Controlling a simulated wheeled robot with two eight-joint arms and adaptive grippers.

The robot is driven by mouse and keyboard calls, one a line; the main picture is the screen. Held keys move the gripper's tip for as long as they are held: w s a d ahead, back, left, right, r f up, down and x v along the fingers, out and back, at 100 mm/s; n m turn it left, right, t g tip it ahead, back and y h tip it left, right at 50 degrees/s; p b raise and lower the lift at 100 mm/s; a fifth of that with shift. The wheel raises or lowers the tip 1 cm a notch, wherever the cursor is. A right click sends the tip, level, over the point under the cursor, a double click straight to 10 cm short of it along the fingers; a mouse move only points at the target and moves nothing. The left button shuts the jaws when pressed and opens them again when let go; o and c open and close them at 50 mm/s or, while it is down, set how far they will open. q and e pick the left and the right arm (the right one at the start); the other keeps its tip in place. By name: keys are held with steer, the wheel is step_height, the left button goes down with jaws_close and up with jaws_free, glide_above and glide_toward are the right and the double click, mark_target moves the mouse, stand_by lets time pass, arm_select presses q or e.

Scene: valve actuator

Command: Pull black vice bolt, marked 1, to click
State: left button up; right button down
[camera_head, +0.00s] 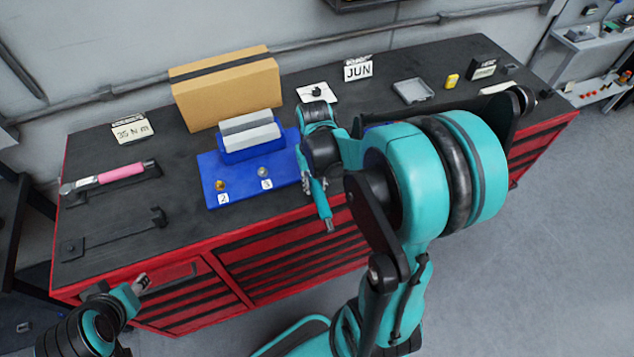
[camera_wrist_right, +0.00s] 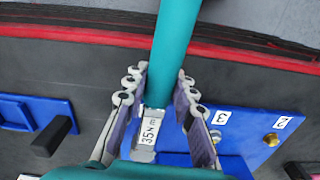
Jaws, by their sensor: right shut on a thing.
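My right gripper (camera_head: 314,180) is beside the right end of the blue vice plate (camera_head: 238,196). In the right wrist view my right gripper (camera_wrist_right: 163,105) is shut on a teal-handled wrench (camera_wrist_right: 174,45) with a "35 N m" tag (camera_wrist_right: 150,130). The wrench handle (camera_head: 322,205) points toward the bench's front edge. The black bolt and its mark 1 are hidden by my right arm and gripper. A gold bolt (camera_head: 220,185) marked 2 and a silver bolt (camera_head: 263,171) marked 3 show. My left gripper (camera_head: 140,284) is low, before the bench; its fingers are unclear.
The vice's grey jaws (camera_head: 249,131) stand behind the plate, with a cardboard box (camera_head: 226,90) at the back. A grey tray (camera_head: 413,91) and yellow item (camera_head: 452,80) are at right.

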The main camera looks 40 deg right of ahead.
steer(key=shift+w+a+m, duration=0.3)
steer(key=shift+a+m, duration=0.4)
steer(key=shift+a, duration=0.05)
steer(key=shift+w+a, duration=0.1)
steer(key=shift+w+a+m, duration=0.4)
steer(key=shift+a+m, duration=0.3)
steer(key=shift+m, duration=0.2)
steer(key=shift+b, duration=0.3)
steer(key=shift+r, duration=0.1)
steer(key=shift+r, duration=0.1)
steer(key=shift+r+p, duration=1.95)
steer(key=shift+r, duration=0.4)
